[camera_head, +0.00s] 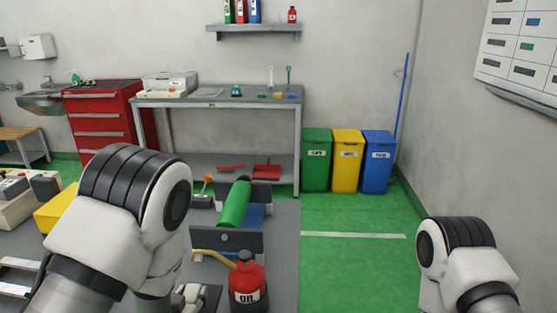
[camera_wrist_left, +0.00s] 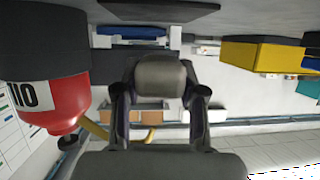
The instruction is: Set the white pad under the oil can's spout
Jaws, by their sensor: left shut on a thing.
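The red oil can (camera_head: 249,284) with a black cap stands at the bottom middle of the head view. Its yellow spout (camera_head: 212,255) reaches out to the left. In the left wrist view, which looks upside down, the can (camera_wrist_left: 66,103) is at the left and part of the spout (camera_wrist_left: 98,131) shows low down. My left gripper (camera_wrist_left: 160,98) is shut on the white pad (camera_wrist_left: 160,74), which looks grey in shade here. In the head view this gripper (camera_head: 190,296) is low, left of the can, partly hidden by my arm. My right gripper is out of view.
A yellow box (camera_head: 55,207) is at the left. A workbench (camera_head: 217,97), a red cabinet (camera_head: 100,115) and bins (camera_head: 347,160) stand at the back. The green floor (camera_head: 350,270) at the right is clear.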

